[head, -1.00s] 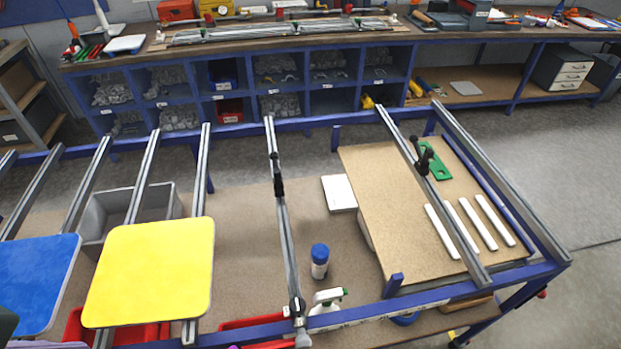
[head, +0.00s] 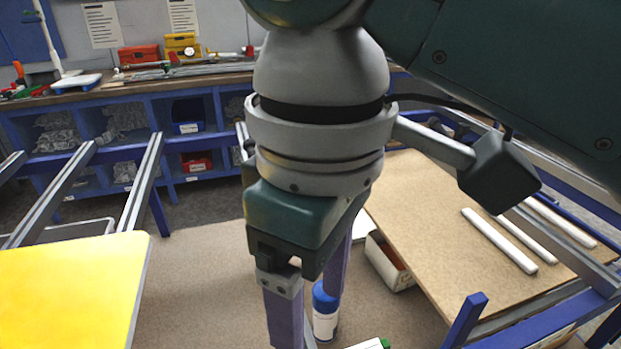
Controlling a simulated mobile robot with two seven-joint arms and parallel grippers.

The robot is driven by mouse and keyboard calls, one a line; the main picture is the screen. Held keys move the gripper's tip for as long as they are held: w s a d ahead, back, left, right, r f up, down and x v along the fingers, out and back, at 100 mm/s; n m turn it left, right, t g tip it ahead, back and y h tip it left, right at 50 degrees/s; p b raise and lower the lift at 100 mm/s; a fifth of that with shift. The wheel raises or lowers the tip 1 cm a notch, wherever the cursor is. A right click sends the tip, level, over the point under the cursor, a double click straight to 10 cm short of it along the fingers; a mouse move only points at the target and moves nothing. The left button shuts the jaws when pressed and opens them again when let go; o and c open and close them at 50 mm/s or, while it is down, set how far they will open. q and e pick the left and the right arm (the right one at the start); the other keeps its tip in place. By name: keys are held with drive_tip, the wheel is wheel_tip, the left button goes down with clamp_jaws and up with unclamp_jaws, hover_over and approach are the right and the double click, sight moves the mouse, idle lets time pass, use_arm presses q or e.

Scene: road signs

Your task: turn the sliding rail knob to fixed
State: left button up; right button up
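My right gripper (head: 312,300) hangs pointing down in the middle of the head view, its arm coming in from the upper right. Its two purple fingers are apart, with nothing visibly held between them. The sliding rail (head: 241,138) is mostly hidden behind my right gripper and wrist; only a bit of its far end shows to their left. The rail's knob is hidden, so its setting and any contact with the fingers cannot be told. My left gripper is out of view.
A blue and white bottle (head: 325,312) stands behind the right gripper's fingers. A yellow panel (head: 70,290) lies on rails at left. A tan board (head: 420,215) with white strips (head: 500,240) is at right. A workbench with blue shelves (head: 100,130) stands behind.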

wheel_tip(320, 180, down, 10)
drive_tip(key=shift+w+d+f+b, duration=0.1)
drive_tip(key=shift+b, duration=0.3)
clamp_jaws()
idle(0.6)
